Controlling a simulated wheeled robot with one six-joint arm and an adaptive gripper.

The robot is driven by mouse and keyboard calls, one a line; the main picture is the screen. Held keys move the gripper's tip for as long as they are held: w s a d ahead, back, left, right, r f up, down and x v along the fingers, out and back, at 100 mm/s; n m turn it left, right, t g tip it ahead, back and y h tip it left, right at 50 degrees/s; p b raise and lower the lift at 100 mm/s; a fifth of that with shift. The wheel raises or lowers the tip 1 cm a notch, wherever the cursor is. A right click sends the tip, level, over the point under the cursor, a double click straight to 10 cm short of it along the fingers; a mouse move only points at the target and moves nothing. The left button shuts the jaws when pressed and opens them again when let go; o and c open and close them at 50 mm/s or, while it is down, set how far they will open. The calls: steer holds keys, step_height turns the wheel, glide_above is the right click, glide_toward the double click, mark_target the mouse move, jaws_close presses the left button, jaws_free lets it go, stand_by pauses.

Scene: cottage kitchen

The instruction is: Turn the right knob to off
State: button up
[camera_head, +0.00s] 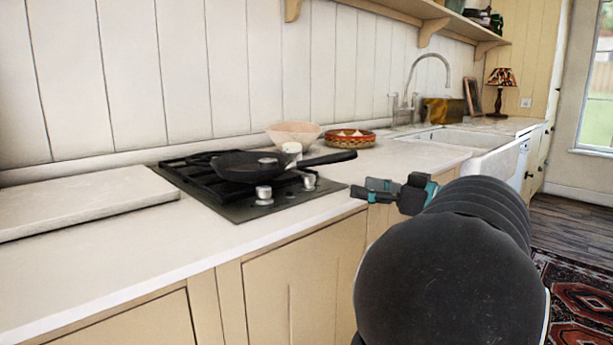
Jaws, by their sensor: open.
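The right knob (308,182) is a small silvery knob on the front of the black gas cooktop (235,214). A second, left knob (264,195) stands beside it. Which way either knob points is too small to tell. A black frying pan (238,175) sits on the cooktop, its handle reaching right, behind and above the right knob. My gripper (366,190) is open and empty. In the picture it is to the right of the right knob, apart from it, near the counter's front edge.
A pale bowl (293,134) and a patterned dish (350,142) stand behind the pan. A white slab (80,204) lies left of the cooktop. The sink (455,139) is farther right. The counter front left of my gripper is clear.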

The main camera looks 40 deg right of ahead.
mark_target(314, 177)
steer(key=x, duration=1.2)
steer(key=shift+w+a, duration=0.15)
steer(key=shift+w, duration=0.2)
steer(key=shift+c, duration=0.3)
jaws_close()
